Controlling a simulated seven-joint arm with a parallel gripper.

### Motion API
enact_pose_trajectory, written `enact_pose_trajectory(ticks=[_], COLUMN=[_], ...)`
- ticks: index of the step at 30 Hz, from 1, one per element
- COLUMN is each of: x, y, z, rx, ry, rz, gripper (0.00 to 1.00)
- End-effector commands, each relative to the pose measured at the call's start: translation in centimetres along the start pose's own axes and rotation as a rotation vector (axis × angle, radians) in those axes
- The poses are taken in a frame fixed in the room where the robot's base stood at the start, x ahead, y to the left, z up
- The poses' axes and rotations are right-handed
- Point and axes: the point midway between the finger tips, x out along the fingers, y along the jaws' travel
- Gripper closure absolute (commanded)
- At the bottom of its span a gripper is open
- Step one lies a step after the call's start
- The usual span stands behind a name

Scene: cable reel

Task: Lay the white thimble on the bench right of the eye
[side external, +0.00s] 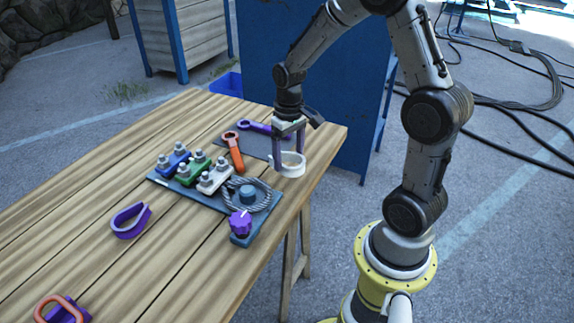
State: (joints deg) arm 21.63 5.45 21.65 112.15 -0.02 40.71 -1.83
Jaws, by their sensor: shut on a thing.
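My gripper (288,152) is shut on the white thimble (290,170), a U-shaped piece, with its fingers pointing down. The thimble shows over the right part of the bench (85,160), just beyond the rope eye. Whether it touches the wood or hangs just above it, I cannot tell. The eye (264,207) is a grey rope loop lying around a blue-grey post (248,193) on a dark base plate (262,222).
Blue (173,163), green (194,165) and white (214,178) clamps stand left of the eye; a purple knob (241,222) stands in front. A purple thimble (130,220) lies left. The bench's right edge is close.

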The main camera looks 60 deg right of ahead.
Motion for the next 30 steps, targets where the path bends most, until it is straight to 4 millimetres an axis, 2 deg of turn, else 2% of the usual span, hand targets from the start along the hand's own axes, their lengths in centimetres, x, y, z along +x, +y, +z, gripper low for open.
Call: enact_pose_trajectory(ticks=[4,10,23,24,27,30], x=[1.0,3.5,4.2,4.2,4.2,4.2], y=[0.0,0.0,0.0,0.0,0.0,0.0], z=[-0.8,-0.7,-0.7,-0.7,-0.7,-0.7], rx=[0.0,0.0,0.0,0.0,0.0,0.0], ry=[-0.001,-0.002,0.001,0.0,0.0,0.0], rz=[0.0,0.0,0.0,0.0,0.0,0.0], gripper=[0.86,0.86,0.86,0.16,0.0,0.0])
